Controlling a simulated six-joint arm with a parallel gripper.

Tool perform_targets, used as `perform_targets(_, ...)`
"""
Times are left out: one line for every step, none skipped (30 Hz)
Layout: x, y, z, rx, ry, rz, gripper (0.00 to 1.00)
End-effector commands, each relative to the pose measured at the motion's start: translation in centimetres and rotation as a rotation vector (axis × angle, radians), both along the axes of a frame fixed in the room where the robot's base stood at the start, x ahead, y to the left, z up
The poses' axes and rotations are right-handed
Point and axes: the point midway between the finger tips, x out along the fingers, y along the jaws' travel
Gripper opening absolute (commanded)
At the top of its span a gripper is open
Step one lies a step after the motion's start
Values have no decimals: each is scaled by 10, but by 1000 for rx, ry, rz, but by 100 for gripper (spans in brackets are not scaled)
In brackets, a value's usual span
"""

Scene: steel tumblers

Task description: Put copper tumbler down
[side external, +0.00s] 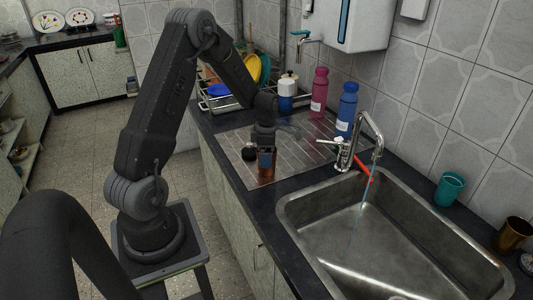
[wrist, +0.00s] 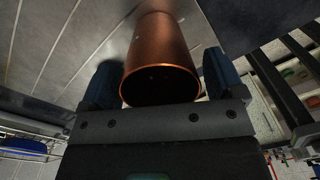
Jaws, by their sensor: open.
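The copper tumbler (wrist: 160,50) stands between the two fingers of my gripper (wrist: 161,78) in the wrist view, its round rim towards the camera. A gap shows between the tumbler and each dark blue finger, so the jaws are open around it. In the side view, my gripper (side external: 265,159) points down over the ribbed steel drainboard (side external: 298,146). The copper tumbler (side external: 267,174) shows just below it, partly hidden by the gripper. It appears upright on the drainboard, near its front edge; the exact contact is too small to see.
A pink bottle (side external: 319,93) and a blue bottle (side external: 347,108) stand at the back of the drainboard. The faucet (side external: 366,140) runs water into the steel sink (side external: 400,240) at right. A teal cup (side external: 449,188) and a brownish metal cup (side external: 512,234) stand behind the sink.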

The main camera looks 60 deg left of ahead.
Motion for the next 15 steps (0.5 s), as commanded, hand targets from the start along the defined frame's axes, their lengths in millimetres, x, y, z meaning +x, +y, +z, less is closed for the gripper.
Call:
perform_targets(0, 0, 0, 0, 0, 0, 88)
perform_targets(0, 0, 0, 0, 0, 0, 88)
perform_targets(0, 0, 0, 0, 0, 0, 88)
perform_targets(0, 0, 0, 1, 0, 0, 88)
perform_targets(0, 0, 1, 1, 0, 0, 88)
perform_targets(0, 0, 3, 1, -2, 0, 88)
perform_targets(0, 0, 5, 1, -2, 0, 88)
perform_targets(1, 1, 7, 2, -4, 0, 88)
perform_targets(1, 1, 12, 2, -4, 0, 88)
perform_targets(1, 1, 16, 2, -4, 0, 88)
perform_targets(1, 1, 21, 3, -4, 0, 88)
perform_targets(1, 1, 28, 3, -4, 0, 88)
perform_targets(2, 2, 35, 4, -6, 0, 88)
perform_targets(2, 2, 41, 5, -6, 0, 88)
perform_targets(2, 2, 50, 5, -6, 0, 88)
